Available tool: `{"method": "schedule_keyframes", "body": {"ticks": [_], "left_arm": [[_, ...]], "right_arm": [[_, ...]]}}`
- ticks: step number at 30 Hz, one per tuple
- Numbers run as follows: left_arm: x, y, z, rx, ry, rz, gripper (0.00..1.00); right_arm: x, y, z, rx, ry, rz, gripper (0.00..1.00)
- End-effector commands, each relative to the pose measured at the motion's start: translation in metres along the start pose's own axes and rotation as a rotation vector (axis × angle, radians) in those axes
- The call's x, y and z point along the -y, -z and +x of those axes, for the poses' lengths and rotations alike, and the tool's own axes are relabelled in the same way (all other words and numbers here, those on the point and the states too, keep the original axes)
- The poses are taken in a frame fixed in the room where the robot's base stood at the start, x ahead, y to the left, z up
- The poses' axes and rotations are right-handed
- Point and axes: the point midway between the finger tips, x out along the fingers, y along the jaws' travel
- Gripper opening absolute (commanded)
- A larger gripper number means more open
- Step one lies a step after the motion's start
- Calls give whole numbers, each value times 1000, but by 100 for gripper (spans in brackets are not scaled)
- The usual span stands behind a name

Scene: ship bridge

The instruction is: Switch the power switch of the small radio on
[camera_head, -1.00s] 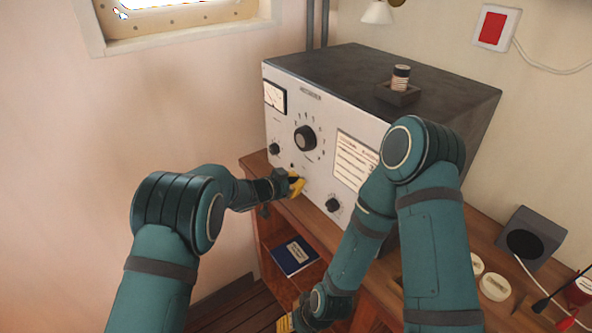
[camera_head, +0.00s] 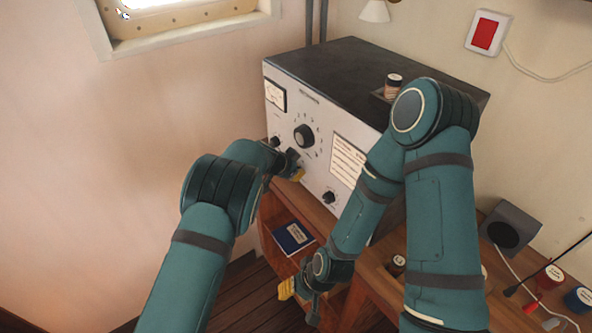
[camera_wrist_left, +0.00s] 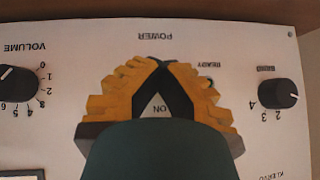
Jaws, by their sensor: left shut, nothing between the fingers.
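The small radio (camera_head: 290,105) is a light-faced box with a dark top, standing on the wooden desk. My left gripper (camera_head: 298,173) is at the lower left of its front panel. In the left wrist view the yellow fingers of this gripper (camera_wrist_left: 160,64) are shut, tips together, just below the upside-down POWER label (camera_wrist_left: 169,36). An ON label (camera_wrist_left: 159,109) shows between the fingers. The power switch itself is hidden behind the fingers; I cannot tell whether they touch it. My right gripper (camera_head: 287,289) hangs low in front of the desk, and its opening is unclear.
A small jar (camera_head: 393,84) stands on the radio. A blue book (camera_head: 293,237) lies on the lower shelf. A dark speaker (camera_head: 511,228) stands right of the radio.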

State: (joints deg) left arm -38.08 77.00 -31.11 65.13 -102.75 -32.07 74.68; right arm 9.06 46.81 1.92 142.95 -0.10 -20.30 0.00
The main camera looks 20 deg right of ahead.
Motion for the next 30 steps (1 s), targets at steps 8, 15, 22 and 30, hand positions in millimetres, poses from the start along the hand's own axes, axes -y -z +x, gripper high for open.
{"method": "schedule_keyframes", "body": {"ticks": [8, 15, 22, 30], "left_arm": [[-1, 2, 0, 22, -5, 3, 0], [-1, 3, 0, 22, -5, 3, 0], [-1, 2, 0, 23, -5, 3, 36], [0, 1, -1, 24, -4, 3, 36]], "right_arm": [[0, 0, 0, 0, 0, 0, 47], [0, 0, 0, 0, 0, 0, 47], [0, 0, 0, 0, 0, 0, 47], [0, 0, 0, 0, 0, 0, 47]]}}
